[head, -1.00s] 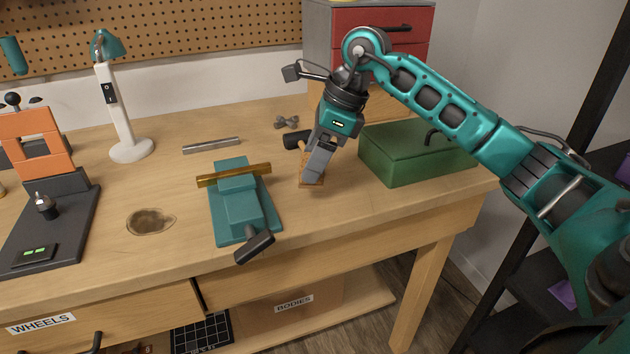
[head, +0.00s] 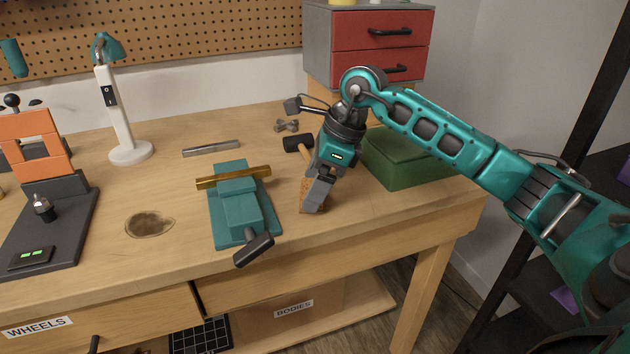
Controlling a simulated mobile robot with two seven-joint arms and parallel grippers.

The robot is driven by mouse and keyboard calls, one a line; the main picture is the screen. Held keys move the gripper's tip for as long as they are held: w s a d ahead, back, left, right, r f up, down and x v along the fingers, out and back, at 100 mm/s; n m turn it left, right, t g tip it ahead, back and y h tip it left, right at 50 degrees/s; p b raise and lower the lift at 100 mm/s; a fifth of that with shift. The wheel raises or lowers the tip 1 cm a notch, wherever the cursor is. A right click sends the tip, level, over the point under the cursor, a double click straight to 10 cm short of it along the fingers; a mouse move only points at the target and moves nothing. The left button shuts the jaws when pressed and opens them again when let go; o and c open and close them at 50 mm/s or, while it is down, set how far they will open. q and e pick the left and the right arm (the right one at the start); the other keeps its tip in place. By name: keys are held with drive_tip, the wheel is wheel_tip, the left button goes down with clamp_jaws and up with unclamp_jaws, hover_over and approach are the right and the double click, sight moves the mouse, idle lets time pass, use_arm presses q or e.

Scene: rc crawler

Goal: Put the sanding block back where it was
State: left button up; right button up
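The sanding block (head: 306,188) is a small brown, cork-like block near the front of the workbench, right of the teal vise. My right gripper (head: 318,196) points down at it with its grey fingers around it, and looks shut on it. The fingers hide much of the block. Its lower edge is at or just above the bench top; I cannot tell whether it touches. My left gripper is not in view.
The teal vise (head: 238,207) with a brass-coloured bar stands left of the gripper. A hammer (head: 298,143) lies behind it, its handle partly hidden. A green box (head: 400,170) is to the right. Bare bench lies between block and front edge.

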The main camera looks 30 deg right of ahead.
drive_tip(key=shift+o, duration=0.6)
drive_tip(key=shift+r, duration=0.3)
use_arm(q)
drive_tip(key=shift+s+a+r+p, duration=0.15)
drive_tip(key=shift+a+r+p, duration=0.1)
drive_tip(key=shift+p, duration=0.4)
use_arm(e)
drive_tip(key=v, duration=1.1)
drive_tip(key=shift+r, duration=0.35)
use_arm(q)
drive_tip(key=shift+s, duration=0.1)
use_arm(e)
drive_tip(key=shift+s+d, duration=0.1)
drive_tip(key=shift+s, duration=0.05)
